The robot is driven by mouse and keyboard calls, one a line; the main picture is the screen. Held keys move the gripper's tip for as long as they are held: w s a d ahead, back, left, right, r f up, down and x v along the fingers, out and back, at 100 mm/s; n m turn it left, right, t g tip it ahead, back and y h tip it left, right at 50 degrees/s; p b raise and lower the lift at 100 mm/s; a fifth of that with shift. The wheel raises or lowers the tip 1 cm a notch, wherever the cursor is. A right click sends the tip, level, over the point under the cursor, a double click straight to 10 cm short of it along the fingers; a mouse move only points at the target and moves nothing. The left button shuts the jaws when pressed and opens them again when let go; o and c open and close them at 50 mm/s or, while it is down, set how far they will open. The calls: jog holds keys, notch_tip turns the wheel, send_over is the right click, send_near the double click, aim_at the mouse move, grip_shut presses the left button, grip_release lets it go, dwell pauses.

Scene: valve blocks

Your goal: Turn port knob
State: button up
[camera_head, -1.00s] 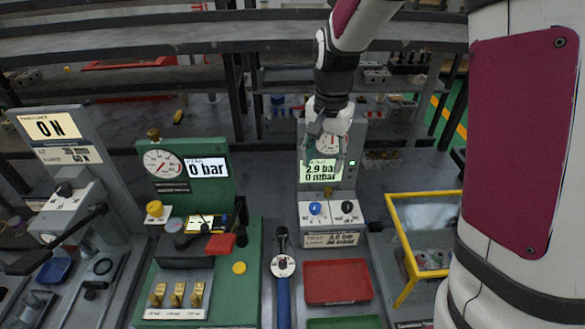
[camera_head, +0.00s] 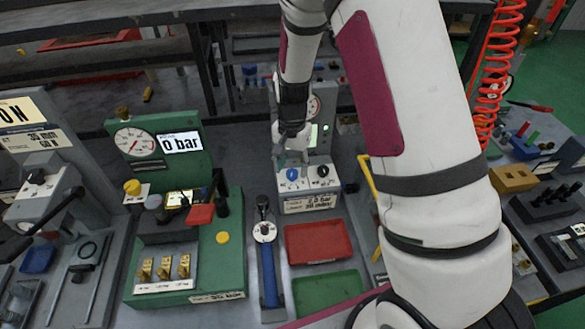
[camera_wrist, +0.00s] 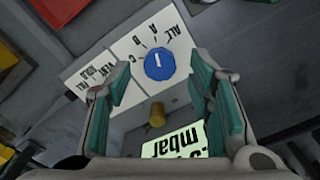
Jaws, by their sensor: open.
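The blue knob (camera_head: 292,174), a round dial with a white mark, sits on the white panel at the front of the grey test unit. In the wrist view the blue knob (camera_wrist: 159,66) has the labels ALL, A, B and C around its far side. A black knob (camera_head: 323,170) is to its right in the head view; I cannot make it out in the wrist view. My gripper (camera_wrist: 160,72) is open, with its teal finger pads on either side of the blue knob in the picture. In the head view it is just above the knob. I cannot tell whether it touches.
A small brass fitting (camera_wrist: 157,114) and a lit display (camera_wrist: 176,143) are close to the fingers. A red tray (camera_head: 318,243) and a green tray (camera_head: 328,290) lie in front of the unit. A green gauge station (camera_head: 222,262) stands at left. My arm hides much of the right.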

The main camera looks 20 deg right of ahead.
jog(key=shift+f, duration=0.85)
jog(key=shift+c, duration=0.4)
grip_shut()
jog(key=shift+n, duration=0.3)
jog(key=n, duration=0.3)
jog(key=shift+n, duration=2)
